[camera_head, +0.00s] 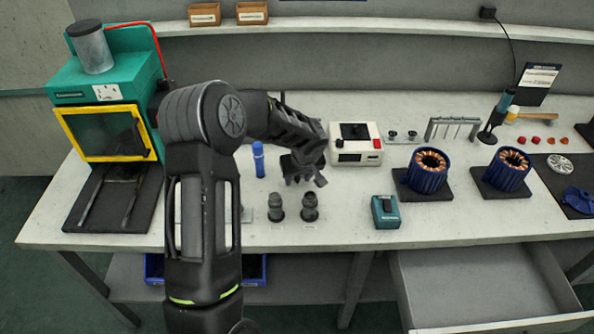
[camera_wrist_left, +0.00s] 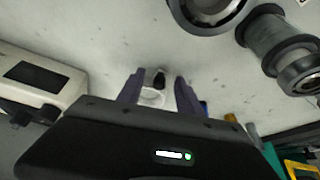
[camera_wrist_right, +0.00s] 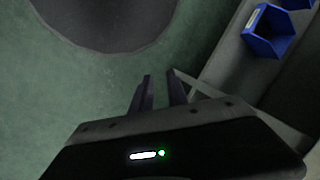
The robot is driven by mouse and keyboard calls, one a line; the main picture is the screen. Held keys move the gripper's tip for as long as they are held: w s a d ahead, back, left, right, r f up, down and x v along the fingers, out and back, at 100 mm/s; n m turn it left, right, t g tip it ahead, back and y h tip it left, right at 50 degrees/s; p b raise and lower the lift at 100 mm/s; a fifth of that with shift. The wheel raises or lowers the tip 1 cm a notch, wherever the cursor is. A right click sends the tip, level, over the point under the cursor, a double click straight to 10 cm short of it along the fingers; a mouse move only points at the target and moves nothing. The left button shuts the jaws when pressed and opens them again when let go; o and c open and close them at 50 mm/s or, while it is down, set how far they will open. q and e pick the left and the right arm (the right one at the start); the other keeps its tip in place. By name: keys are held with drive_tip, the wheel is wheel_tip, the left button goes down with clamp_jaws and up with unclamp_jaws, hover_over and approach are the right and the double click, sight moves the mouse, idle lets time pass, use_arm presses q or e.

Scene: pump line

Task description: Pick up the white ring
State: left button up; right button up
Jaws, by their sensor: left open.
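My left gripper (camera_head: 303,172) is open over the middle of the bench, between the blue cylinder and the white box with the red button. In the left wrist view, a small white piece (camera_wrist_left: 152,97) shows between the open fingers (camera_wrist_left: 158,90), with a small dark piece (camera_wrist_left: 159,78) just beyond it. The white piece may be the white ring; its full shape is partly hidden by the gripper body. In the head view that spot is hidden behind the gripper. My right gripper (camera_wrist_right: 160,78) is open and empty above the green floor, away from the bench top.
Two dark fittings (camera_head: 276,207) stand in front of the gripper. The blue cylinder (camera_head: 258,160) is left of it, the white box (camera_head: 356,146) right. A teal device (camera_head: 386,211) and blue-cased motor stators (camera_head: 427,170) lie further right. A drawer (camera_head: 484,284) is open below.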

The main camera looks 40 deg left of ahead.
use_arm(q)
drive_tip(key=shift+c, duration=0.5)
clamp_jaws()
wheel_tip(320, 180, up, 10)
drive_tip(key=b, duration=0.1)
drive_tip(key=shift+b, duration=0.3)
idle(0.7)
drive_tip(key=c, duration=0.6)
unclamp_jaws()
drive_tip(key=shift+c, duration=0.2)
clamp_jaws()
